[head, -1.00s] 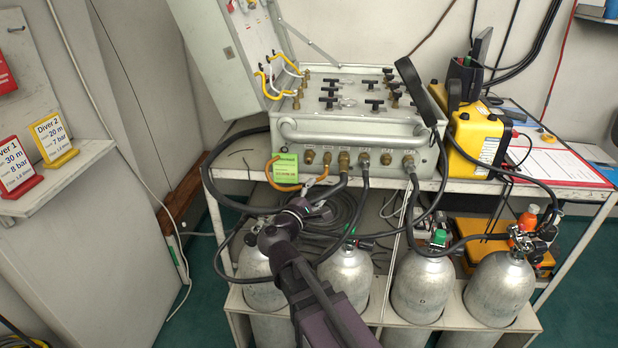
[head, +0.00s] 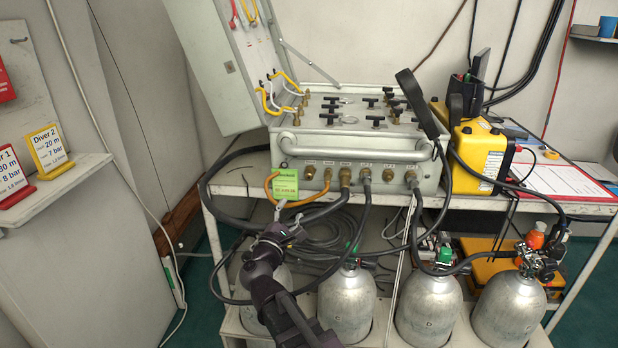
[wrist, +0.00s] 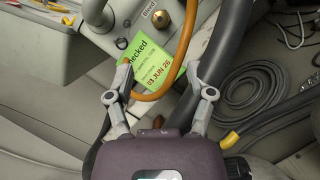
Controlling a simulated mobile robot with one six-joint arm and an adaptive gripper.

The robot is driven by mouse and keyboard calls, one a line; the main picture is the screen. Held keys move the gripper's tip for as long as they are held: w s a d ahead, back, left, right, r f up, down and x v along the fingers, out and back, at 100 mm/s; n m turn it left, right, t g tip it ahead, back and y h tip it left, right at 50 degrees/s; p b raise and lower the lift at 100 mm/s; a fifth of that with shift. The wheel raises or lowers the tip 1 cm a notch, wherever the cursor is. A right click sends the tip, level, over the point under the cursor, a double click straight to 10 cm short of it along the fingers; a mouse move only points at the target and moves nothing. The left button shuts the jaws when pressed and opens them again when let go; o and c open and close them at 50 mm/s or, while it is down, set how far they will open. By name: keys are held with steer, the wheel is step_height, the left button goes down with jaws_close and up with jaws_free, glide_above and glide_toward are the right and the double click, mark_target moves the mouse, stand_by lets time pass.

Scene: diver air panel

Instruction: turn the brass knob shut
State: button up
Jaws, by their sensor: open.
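The brass knob (wrist: 160,18) is a round domed fitting under a "Bleed" label, at the top of the wrist view. In the head view it seems to be the leftmost brass fitting (head: 310,173) on the front of the grey air panel (head: 440,178). My gripper (wrist: 159,68) is open and empty, its fingers apart and short of the knob, which is beyond the tips. In the head view my gripper (head: 287,209) is below and left of the knob. A green tag (wrist: 152,72) and an orange hose loop (wrist: 187,50) show between the fingers.
Black hoses (head: 366,215) hang from the panel's front fittings to the right of the knob. Silver cylinders (head: 347,305) stand below the bench (head: 230,188). A yellow case (head: 478,155) is on the bench at the right. The panel's lid (head: 215,65) stands open.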

mark_target(308, 178)
steer(key=p+x, duration=0.3)
steer(key=x, duration=1)
steer(key=shift+w, duration=0.2)
jaws_close()
